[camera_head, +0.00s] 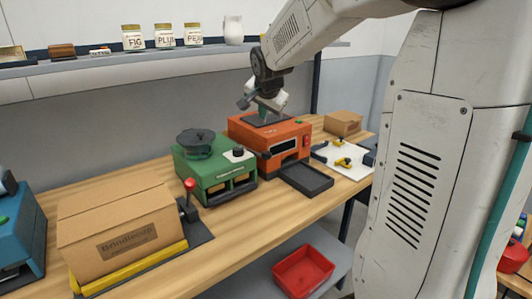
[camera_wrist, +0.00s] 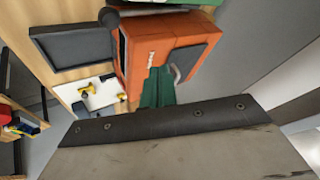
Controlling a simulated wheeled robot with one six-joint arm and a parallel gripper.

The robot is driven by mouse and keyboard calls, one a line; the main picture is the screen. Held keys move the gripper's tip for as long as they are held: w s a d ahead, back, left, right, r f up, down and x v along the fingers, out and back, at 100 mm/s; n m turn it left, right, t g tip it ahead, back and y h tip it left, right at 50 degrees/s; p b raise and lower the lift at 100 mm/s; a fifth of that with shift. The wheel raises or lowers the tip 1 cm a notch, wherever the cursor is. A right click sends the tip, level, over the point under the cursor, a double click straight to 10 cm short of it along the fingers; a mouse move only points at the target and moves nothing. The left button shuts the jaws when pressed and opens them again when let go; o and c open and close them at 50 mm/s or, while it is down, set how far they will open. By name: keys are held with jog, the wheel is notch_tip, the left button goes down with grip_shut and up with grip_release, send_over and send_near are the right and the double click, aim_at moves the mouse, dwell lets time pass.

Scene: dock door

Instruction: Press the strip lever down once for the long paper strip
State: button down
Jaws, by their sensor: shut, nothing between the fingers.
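The orange machine (camera_head: 285,143) stands on the wooden bench with a dark panel on its top and a red part on its front; it also shows in the wrist view (camera_wrist: 150,35). My gripper (camera_head: 266,119) is shut and empty, over the top of the orange machine. Its teal fingers also show in the wrist view (camera_wrist: 158,72); I cannot tell whether they touch the machine. A green machine (camera_head: 215,177) with a dark round top stands left of it. A dark lever with a red knob (camera_head: 190,184) stands beside the cardboard box. I cannot tell which part is the strip lever. No paper strip is distinguishable.
A black tray (camera_head: 305,179) lies before the orange machine. A white board (camera_head: 343,159) with yellow pieces is to its right. A cardboard box (camera_head: 120,229) sits at the left on a yellow-edged base. A red bin (camera_head: 304,272) is below. Jars (camera_head: 165,36) line the shelf.

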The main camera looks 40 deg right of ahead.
aim_at(266, 153)
jog(key=shift+f, duration=0.1)
jog(key=shift+s+f, duration=0.2)
jog(key=shift+f, duration=1.2)
jog(key=shift+s+f, duration=0.25)
jog(key=shift+f, duration=1.2)
jog(key=shift+s+f, duration=0.2)
jog(key=shift+f, duration=1.2)
jog(key=shift+f, duration=0.1)
jog(key=shift+s+f, duration=0.1)
jog(key=shift+f, duration=0.25)
